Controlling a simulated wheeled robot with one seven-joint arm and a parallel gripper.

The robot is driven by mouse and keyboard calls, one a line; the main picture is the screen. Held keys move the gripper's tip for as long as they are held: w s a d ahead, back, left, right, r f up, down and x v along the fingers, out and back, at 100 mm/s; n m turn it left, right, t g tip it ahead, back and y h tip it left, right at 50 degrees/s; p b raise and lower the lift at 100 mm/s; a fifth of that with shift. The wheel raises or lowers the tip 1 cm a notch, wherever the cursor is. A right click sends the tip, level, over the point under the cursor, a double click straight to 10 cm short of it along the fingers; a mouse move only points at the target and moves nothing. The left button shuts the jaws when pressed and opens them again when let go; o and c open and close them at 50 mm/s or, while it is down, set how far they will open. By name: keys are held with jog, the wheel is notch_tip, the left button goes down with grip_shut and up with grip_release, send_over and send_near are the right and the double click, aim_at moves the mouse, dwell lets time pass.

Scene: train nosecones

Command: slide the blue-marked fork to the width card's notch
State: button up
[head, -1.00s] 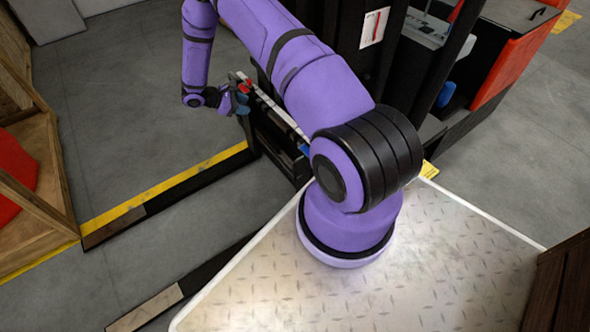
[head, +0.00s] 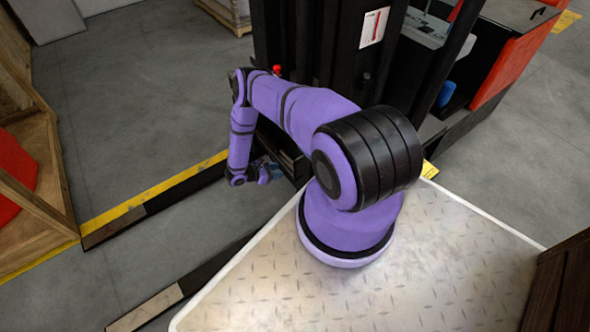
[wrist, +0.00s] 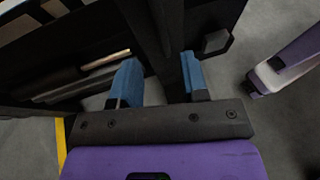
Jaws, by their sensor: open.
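My gripper (head: 268,172) hangs low in front of the forklift's dark carriage in the head view. In the wrist view my gripper (wrist: 160,80) has its blue fingertips apart, with a black upright bar (wrist: 160,30) between or just behind them; contact cannot be told. Two dark forks lie low to the left, a far fork (head: 190,188) and a near fork (head: 212,270), each with a brownish tip. No blue mark shows on either, so I cannot tell which is marked. The width card and its notch are not identifiable; my arm covers much of the carriage.
A red knob (head: 277,69) stands above my arm. The black mast (head: 340,60) carries a white sheet (head: 373,27). A wooden crate (head: 40,190) stands at left. Grey floor (head: 150,90) is open beyond the yellow line (head: 160,190).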

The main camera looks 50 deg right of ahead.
send_over(295, 178)
jog(key=f, duration=0.3)
jog(key=shift+w+d+f, duration=0.3)
jog(key=shift+f, duration=0.1)
grip_shut()
